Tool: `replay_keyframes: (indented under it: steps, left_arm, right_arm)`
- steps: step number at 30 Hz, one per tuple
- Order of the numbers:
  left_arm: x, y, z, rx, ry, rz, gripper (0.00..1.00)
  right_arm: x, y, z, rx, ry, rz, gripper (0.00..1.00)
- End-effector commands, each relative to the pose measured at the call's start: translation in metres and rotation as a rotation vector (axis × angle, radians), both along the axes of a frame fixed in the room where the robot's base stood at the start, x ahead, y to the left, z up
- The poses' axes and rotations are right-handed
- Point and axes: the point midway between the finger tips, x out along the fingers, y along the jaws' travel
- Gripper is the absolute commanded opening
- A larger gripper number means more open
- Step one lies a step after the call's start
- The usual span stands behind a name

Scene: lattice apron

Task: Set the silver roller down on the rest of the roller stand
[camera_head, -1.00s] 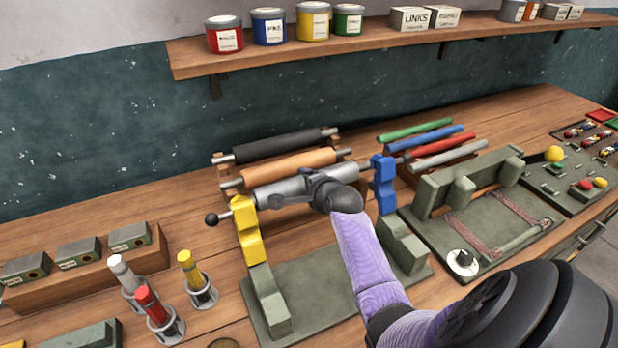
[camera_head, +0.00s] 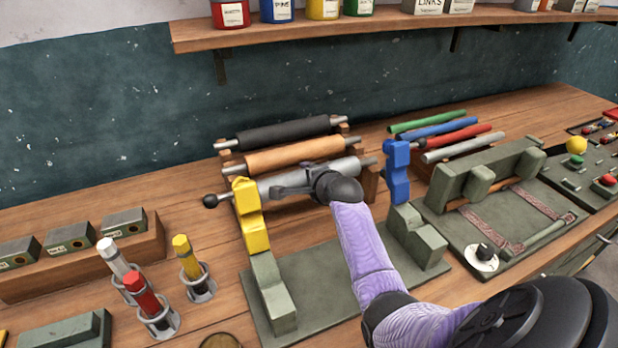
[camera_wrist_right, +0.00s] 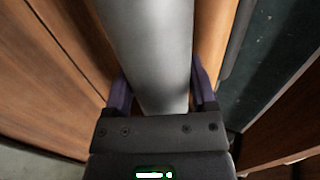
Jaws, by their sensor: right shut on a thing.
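The silver roller (camera_head: 346,167) lies slanted across the back of the bench in the head view, just in front of the tan roller. It has a black knob (camera_head: 210,201) at its left end. My right gripper (camera_head: 312,184) is shut around the roller's middle; the wrist view shows the silver barrel (camera_wrist_right: 152,50) between its two fingers (camera_wrist_right: 160,95). A green base (camera_head: 335,290) carries a yellow upright (camera_head: 252,220) and a blue upright (camera_head: 396,170), both in front of the roller. I cannot tell whether the roller touches a support. My left gripper is not in view.
A wooden rack holds a black roller (camera_head: 290,132) and the tan roller (camera_head: 290,156) close behind. Coloured rods (camera_head: 440,130) lie to the right, near a green fixture (camera_head: 480,180). Upright red, white and yellow handles (camera_head: 142,290) stand front left. A shelf (camera_head: 350,27) hangs above.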

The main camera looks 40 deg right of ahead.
Motion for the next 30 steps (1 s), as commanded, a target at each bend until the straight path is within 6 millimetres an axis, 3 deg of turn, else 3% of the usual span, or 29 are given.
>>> replay_keyframes:
  steps: [1, 2, 5, 14, 24, 30]
  left_arm:
    - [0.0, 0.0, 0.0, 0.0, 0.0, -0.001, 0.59]
    - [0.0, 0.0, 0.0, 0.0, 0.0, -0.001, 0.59]
    - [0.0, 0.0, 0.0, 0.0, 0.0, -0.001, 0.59]
    - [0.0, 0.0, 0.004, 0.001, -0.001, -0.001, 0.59]
    - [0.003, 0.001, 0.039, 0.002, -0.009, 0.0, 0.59]
    - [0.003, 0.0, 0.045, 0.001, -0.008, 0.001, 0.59]
  right_arm:
    - [0.0, 0.0, 0.002, -0.002, -0.005, -0.001, 0.0]
    - [0.0, 0.0, 0.002, -0.002, -0.005, -0.001, 0.79]
    - [0.0, 0.0, 0.002, -0.001, -0.004, 0.0, 1.0]
    - [-0.004, 0.002, 0.003, 0.002, 0.002, 0.0, 1.0]
    - [-0.063, 0.02, 0.038, 0.001, -0.001, 0.0, 1.0]
    - [-0.083, 0.026, 0.046, 0.0, -0.002, 0.0, 1.0]
